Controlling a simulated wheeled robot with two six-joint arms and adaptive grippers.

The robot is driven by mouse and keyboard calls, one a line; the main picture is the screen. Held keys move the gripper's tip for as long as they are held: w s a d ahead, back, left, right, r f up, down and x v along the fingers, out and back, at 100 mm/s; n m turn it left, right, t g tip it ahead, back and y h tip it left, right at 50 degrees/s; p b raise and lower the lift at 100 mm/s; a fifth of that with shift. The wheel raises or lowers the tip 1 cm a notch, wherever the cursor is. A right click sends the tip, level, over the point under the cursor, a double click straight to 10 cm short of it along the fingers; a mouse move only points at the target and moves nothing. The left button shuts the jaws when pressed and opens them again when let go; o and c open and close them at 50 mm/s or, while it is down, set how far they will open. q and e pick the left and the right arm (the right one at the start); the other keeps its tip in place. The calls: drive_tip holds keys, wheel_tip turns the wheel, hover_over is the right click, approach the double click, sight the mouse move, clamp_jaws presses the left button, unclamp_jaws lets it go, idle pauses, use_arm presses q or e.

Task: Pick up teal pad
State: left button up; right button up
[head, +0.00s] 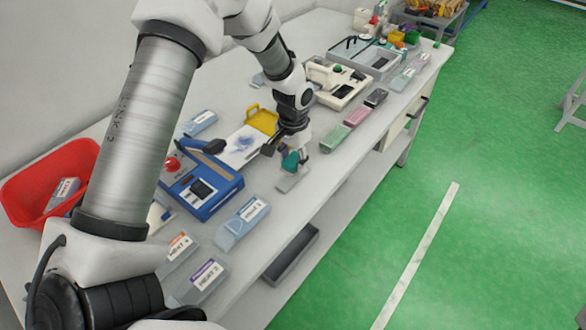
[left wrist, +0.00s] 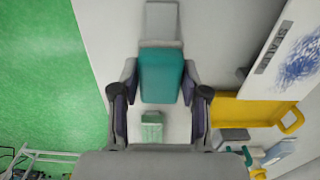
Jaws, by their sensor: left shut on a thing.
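The teal pad (head: 291,162) is held upright between the fingers of my left gripper (head: 288,148), above the white table. In the left wrist view the teal pad (left wrist: 160,75) fills the space between the two fingers of the left gripper (left wrist: 159,88), which are closed against its sides. A pale grey flat piece (head: 291,181) lies on the table just below and in front of the pad. My right gripper is not in view.
A labelled pale box (head: 242,222) stands nearer, and green (head: 335,139) and pink (head: 357,116) boxes line the right edge. A red bin (head: 30,190) is at far left.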

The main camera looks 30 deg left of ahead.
use_arm(q)
drive_tip(key=s+d+r+b, duration=0.1)
drive_tip(key=s+d+b, duration=0.2)
drive_tip(key=s+d, duration=0.8)
drive_tip(key=shift+d+r, duration=0.2)
drive_tip(key=shift+d, duration=0.15)
drive_tip(key=shift+o, duration=0.8)
drive_tip(key=shift+w+f, duration=0.1)
drive_tip(key=shift+w, duration=0.05)
drive_tip(key=shift+c, duration=0.3)
